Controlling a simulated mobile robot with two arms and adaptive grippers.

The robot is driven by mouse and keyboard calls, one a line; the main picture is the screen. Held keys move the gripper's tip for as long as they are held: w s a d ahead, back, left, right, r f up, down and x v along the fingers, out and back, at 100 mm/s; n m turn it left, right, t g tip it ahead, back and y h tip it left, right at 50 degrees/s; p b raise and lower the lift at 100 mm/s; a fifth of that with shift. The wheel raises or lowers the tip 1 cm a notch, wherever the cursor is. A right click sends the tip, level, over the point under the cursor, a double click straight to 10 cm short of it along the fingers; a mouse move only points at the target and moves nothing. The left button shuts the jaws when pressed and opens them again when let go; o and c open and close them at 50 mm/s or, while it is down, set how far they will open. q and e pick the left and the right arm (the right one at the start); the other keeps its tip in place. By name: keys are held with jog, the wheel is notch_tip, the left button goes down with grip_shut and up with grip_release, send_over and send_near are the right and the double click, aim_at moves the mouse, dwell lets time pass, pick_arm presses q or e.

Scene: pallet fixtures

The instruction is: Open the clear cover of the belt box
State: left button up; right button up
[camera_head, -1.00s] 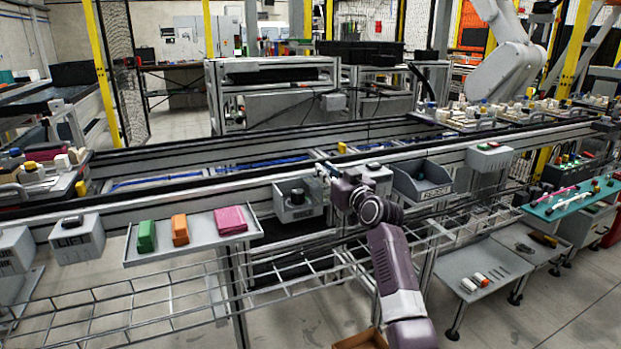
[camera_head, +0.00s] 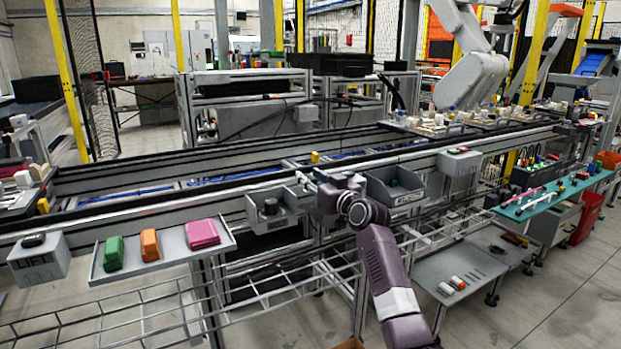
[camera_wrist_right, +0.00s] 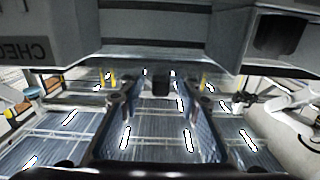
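No box label that I can read says belt, and I cannot make out a clear cover. An open-topped grey box (camera_head: 272,221) with a dark round knob (camera_head: 270,206) hangs on the front rail; its label is too small to read. My right gripper (camera_head: 313,179) is just right of this box, at the rail, with its wrist hiding what is behind. In the right wrist view my gripper (camera_wrist_right: 158,98) has its two fingers apart, with nothing clearly held. My left gripper is out of view.
A grey bin (camera_head: 396,187) hangs right of my wrist, and a small box (camera_head: 459,162) is farther right. A shelf (camera_head: 160,260) with green, orange and pink blocks and a box labelled LIFT (camera_head: 38,262) are to the left. A wire rack (camera_head: 270,300) runs below.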

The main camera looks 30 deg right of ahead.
jog(key=shift+s, duration=0.15)
jog(key=s, duration=1.1)
jog(key=shift+s, duration=0.35)
jog(key=shift+f, duration=0.1)
